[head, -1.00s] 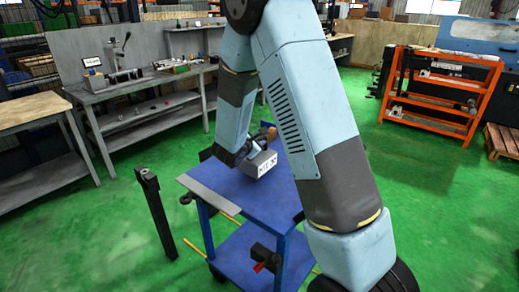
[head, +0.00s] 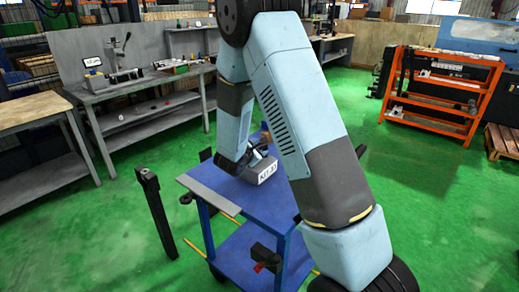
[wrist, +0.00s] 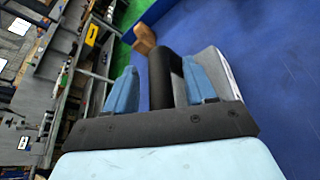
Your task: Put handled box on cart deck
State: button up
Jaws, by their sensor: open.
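The handled box (head: 266,171) is a small grey box with a white label, seen on the blue cart deck (head: 236,194), near its far side. In the wrist view its grey side (wrist: 214,68) shows beside the right finger, with the blue deck (wrist: 266,55) beyond. My gripper (wrist: 160,88) is open, with its two blue fingers on either side of a dark upright cylinder, which looks like the box's handle (wrist: 160,75). A gap shows between the left finger and the handle. In the head view my arm partly hides the gripper and the box top.
A brown wooden piece (wrist: 144,39) is near the box on the deck. A grey plate (head: 208,195) lies along the deck's left edge. A black post (head: 155,210) stands left of the cart. Workbenches (head: 140,90) and an orange rack (head: 440,92) stand farther off.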

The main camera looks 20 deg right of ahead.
jog(key=v, duration=1.2)
jog(key=s+d+r+m+g, duration=0.8)
jog(key=s+d+r+m, duration=0.4)
jog(key=s, duration=0.3)
jog(key=s+a+r+m+t+y, duration=0.2)
jog(key=s+a+r+m+y, duration=0.2)
jog(key=s+r+m+y, duration=0.4)
jog(key=s+r+y, duration=0.1)
jog(key=s, duration=0.5)
jog(key=shift+s+a+r+m+t, duration=0.15)
jog(key=shift+s+m+t, duration=0.15)
jog(key=shift+s+t, duration=0.1)
jog(key=shift+c, duration=0.2)
